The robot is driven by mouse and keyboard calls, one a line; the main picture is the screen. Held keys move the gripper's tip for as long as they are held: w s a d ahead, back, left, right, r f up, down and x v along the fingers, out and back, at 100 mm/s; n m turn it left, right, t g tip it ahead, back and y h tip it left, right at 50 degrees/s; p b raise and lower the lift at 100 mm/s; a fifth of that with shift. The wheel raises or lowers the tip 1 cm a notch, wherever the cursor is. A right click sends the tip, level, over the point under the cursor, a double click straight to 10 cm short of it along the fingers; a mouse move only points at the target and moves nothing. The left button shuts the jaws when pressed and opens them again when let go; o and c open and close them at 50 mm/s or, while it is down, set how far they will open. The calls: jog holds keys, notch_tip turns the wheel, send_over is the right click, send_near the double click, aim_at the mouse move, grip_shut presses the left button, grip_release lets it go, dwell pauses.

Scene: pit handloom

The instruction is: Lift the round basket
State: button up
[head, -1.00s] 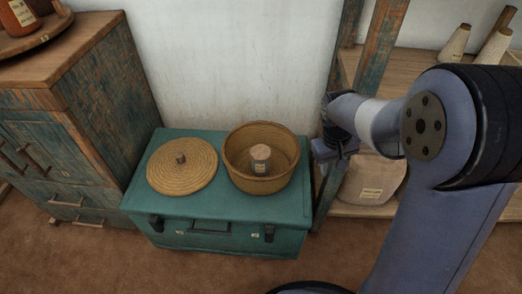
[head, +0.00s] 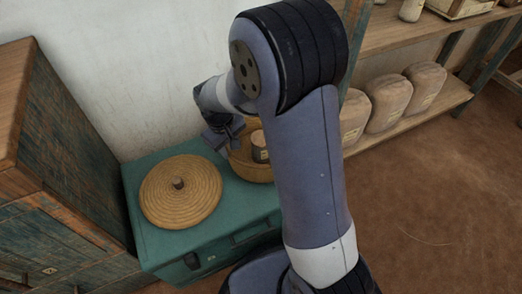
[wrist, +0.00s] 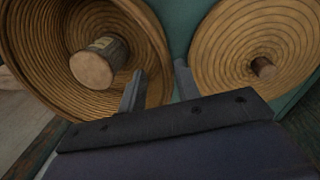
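The round basket (head: 247,168) is a coiled, tan, open basket on the teal chest (head: 235,207); my arm hides its right part in the head view. My gripper (head: 224,138) is at the basket's left rim, beside the lid. In the wrist view the basket (wrist: 45,60) fills the left side. My open gripper (wrist: 158,78) has one finger over the basket's inside and the other outside, with the rim between them in the picture. I cannot tell whether either finger touches it.
A flat woven lid (head: 182,193) with a knob lies on the chest left of the basket. A worn wooden cabinet (head: 60,150) stands at left. A shelf (head: 440,103) with several sacks is at right. The wall is close behind the chest.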

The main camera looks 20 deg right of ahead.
aim_at(231, 152)
jog(key=f, duration=0.1)
jog(key=f+b, duration=0.1)
jog(key=f, duration=0.1)
jog(key=f+b, duration=0.1)
jog(key=f, duration=0.1)
jog(key=shift+w+d+f, duration=0.15)
jog(key=shift+d+f, duration=0.1)
jog(key=shift+r, duration=0.1)
jog(key=shift+c, duration=0.5)
grip_shut()
